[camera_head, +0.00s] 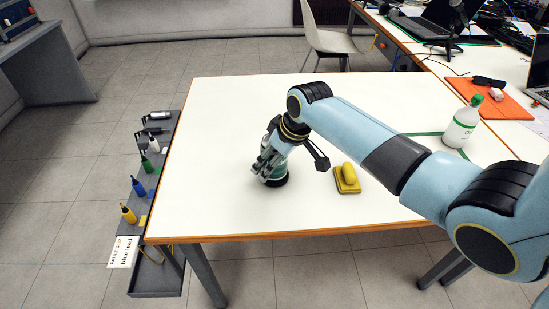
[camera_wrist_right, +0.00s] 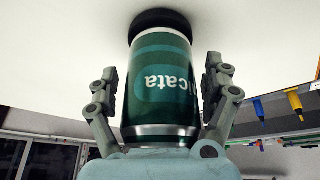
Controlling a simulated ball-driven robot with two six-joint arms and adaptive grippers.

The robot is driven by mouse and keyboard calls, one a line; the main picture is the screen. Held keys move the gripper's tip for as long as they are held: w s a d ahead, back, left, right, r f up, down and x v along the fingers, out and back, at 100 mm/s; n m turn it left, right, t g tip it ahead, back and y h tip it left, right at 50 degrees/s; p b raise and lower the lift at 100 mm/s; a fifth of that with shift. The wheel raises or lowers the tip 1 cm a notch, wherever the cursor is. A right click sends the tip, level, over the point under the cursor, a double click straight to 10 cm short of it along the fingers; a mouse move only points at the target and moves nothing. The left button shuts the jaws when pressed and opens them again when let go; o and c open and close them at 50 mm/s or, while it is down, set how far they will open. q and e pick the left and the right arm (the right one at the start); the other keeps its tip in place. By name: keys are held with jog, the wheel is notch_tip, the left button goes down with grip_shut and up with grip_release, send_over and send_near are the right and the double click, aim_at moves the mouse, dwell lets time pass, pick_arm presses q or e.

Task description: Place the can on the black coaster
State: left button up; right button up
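The can (camera_wrist_right: 160,85) is dark green with pale lettering and a silver rim. In the wrist view it stands between the two fingers of my right gripper (camera_wrist_right: 163,85), with a visible gap on each side. The black coaster (camera_wrist_right: 162,16) is at the can's base, and the can appears to rest on it. In the head view, the coaster (camera_head: 276,182) shows as a dark disc on the table, and my right gripper (camera_head: 268,162) hides most of the can. My left gripper is not in either view.
A yellow block-like object (camera_head: 347,178) lies on the white table (camera_head: 215,180) just right of the gripper. A white bottle (camera_head: 462,124) with a green cap stands at the right. A grey side rack (camera_head: 155,190) with several small bottles is along the left edge. The table's left part is clear.

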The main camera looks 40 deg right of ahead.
jog(key=shift+o, duration=0.4)
jog(key=shift+r, duration=0.1)
jog(key=shift+r, duration=0.25)
jog(key=p+v, duration=0.2)
jog(key=v, duration=0.9)
jog(key=shift+s+r, duration=0.2)
